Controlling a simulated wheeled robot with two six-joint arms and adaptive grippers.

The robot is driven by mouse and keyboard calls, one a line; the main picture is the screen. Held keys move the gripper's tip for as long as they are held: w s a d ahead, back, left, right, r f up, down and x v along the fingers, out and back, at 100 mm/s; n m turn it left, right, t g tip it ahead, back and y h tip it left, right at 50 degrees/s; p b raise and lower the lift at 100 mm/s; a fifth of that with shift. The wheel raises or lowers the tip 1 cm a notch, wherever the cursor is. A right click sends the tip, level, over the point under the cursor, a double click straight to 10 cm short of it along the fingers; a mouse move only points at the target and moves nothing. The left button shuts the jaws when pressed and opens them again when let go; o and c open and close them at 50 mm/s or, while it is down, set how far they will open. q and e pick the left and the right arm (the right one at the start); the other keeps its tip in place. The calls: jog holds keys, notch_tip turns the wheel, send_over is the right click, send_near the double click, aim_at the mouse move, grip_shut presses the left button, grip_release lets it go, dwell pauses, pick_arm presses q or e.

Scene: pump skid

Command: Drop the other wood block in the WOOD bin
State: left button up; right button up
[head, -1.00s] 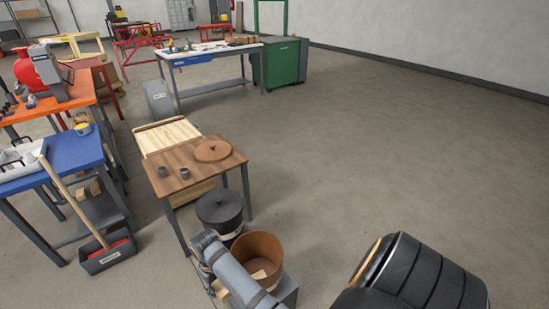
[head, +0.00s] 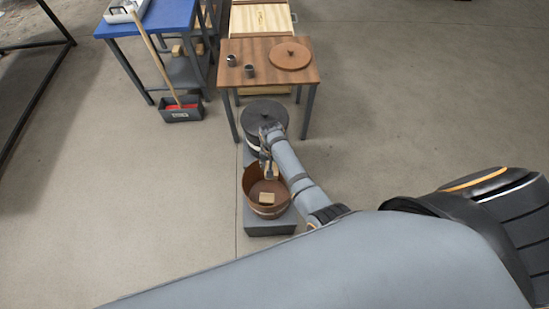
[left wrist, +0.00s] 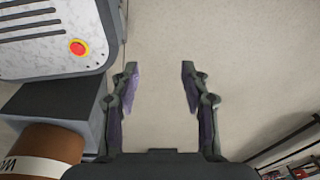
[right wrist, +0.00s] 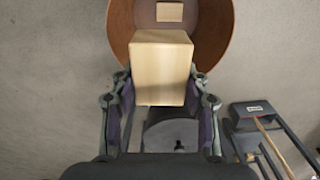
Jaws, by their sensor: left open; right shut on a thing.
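The WOOD bin is a round brown tub (head: 250,183) on a low grey base in the head view. One pale wood block (head: 267,198) lies inside it, also seen in the right wrist view (right wrist: 169,12). My right gripper (head: 268,165) is over the bin's far side. In the right wrist view the right gripper (right wrist: 161,88) is shut on the other wood block (right wrist: 163,65), with the bin (right wrist: 222,35) beyond the block. My left gripper (left wrist: 158,88) is open and empty over bare floor. The bin's labelled side (left wrist: 45,145) shows at the lower left there.
A black lidded bin (head: 262,114) stands just behind the WOOD bin on the same grey base (head: 270,228). Floor at right is clear.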

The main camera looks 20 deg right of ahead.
jog(key=shift+f, duration=0.3)
notch_tip(320, 180, down, 2)
jog(key=b, duration=0.2)
jog(key=shift+b, duration=0.4)
pick_arm(q)
notch_tip(320, 180, down, 7)
jog(key=d+b, duration=0.1)
jog(key=b, duration=0.3)
jog(key=shift+w+d+r, duration=0.2)
jog(key=shift+d, duration=0.05)
pick_arm(e)
notch_tip(320, 180, down, 4)
jog(key=shift+r, duration=0.1)
jog(key=o, duration=1.2)
pick_arm(q)
jog(key=shift+s+a, duration=0.1)
pick_arm(e)
jog(key=shift+o, duration=0.2)
pick_arm(q)
jog(key=shift+s, duration=0.1)
